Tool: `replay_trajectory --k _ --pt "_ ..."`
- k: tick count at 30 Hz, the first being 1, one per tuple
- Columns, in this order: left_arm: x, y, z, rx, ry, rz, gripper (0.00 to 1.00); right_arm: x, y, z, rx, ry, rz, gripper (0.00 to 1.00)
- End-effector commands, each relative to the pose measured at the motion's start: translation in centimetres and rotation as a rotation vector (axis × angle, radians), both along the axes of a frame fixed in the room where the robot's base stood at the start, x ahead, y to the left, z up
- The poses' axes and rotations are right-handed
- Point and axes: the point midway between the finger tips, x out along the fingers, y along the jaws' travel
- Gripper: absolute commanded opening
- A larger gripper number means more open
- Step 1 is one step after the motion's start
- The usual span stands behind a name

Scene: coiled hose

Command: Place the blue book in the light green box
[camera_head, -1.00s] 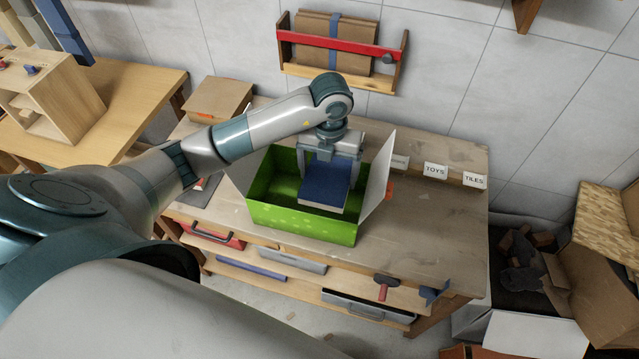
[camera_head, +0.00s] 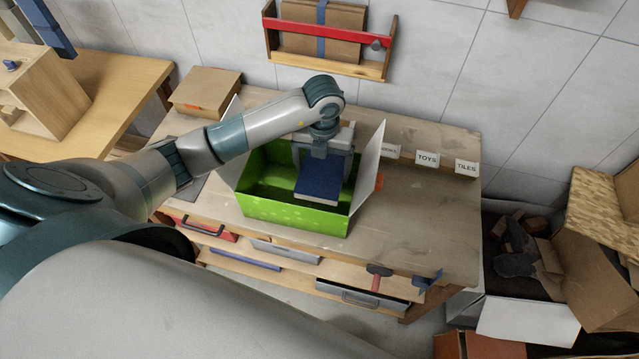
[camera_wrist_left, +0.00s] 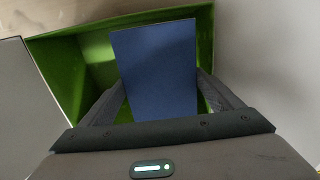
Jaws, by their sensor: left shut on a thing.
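The blue book (camera_head: 320,181) is inside the outline of the light green box (camera_head: 290,215), toward its right side. Its blue cover faces up and its pale page edge faces the front. My left gripper (camera_head: 325,160) points down over the box and is shut on the book. In the left wrist view the book (camera_wrist_left: 156,70) lies between the two fingers (camera_wrist_left: 160,95), with the green box wall (camera_wrist_left: 80,65) around it. I cannot tell whether the book touches the box floor. The box flaps stand open at left and right. My right gripper is not in view.
The box stands on a wooden workbench (camera_head: 430,225). A closed cardboard box (camera_head: 206,92) is at the back left. Labels reading TOYS (camera_head: 427,159) and TILES (camera_head: 467,167) stand along the back right. The bench's right part is clear.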

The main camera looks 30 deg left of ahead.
Motion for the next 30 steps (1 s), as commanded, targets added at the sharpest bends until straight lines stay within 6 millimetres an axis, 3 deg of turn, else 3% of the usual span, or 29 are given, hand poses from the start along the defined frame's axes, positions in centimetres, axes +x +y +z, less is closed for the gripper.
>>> replay_trajectory --k 6,12,30 --pt "-0.1 -0.1 -5.6 -0.001 0.001 -0.001 0.54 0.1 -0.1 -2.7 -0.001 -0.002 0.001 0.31" --pt "0.0 0.0 -8.7 0.0 0.0 0.0 0.54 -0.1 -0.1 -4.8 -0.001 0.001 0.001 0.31" --pt "0.0 0.0 -10.0 -0.001 0.0 -0.001 0.54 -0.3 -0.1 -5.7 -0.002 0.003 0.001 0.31"
